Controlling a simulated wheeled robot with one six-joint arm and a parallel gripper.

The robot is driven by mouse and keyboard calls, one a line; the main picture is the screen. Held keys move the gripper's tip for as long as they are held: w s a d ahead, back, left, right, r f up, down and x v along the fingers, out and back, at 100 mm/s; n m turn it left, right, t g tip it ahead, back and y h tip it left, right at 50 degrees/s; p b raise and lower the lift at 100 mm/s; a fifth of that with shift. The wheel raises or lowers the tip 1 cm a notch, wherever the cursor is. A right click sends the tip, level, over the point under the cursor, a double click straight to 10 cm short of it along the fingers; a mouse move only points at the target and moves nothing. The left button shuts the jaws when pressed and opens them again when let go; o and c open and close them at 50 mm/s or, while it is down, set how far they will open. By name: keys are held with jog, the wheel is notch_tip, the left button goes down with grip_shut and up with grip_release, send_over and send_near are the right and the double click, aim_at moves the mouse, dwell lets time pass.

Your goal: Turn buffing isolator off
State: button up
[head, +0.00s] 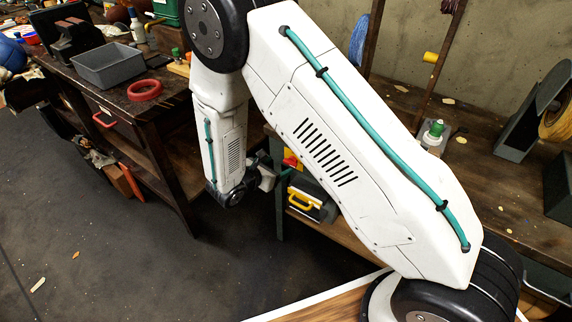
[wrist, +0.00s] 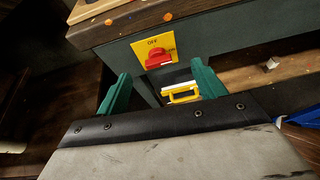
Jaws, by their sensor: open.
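The buffing isolator is a yellow plate (wrist: 147,46) with a red handle (wrist: 158,60), fixed to the dark front under a bench edge. The plate reads OFF at the top, with partly covered lettering at the right. The handle looks roughly level in the wrist view. My gripper (wrist: 160,72) is open and empty, its green fingers on either side of the view below the isolator. I cannot tell the exact gap to the handle. In the head view the isolator (head: 291,160) shows small beside my gripper (head: 280,175), partly behind my arm.
A dark case with a yellow handle (head: 303,201) sits on the low shelf just below the isolator; its handle also shows in the wrist view (wrist: 181,93). A left workbench holds a grey tray (head: 108,66) and red ring (head: 145,90). The floor between is clear.

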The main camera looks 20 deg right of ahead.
aim_at(290, 162)
jog(key=shift+n, duration=0.4)
jog(key=w+d+f, duration=0.4)
jog(key=d, duration=0.1)
jog(key=shift+w+f, duration=0.15)
jog(key=shift+f, duration=0.25)
jog(key=c, duration=1)
jog(key=shift+o, duration=0.2)
jog(key=shift+t, duration=0.3)
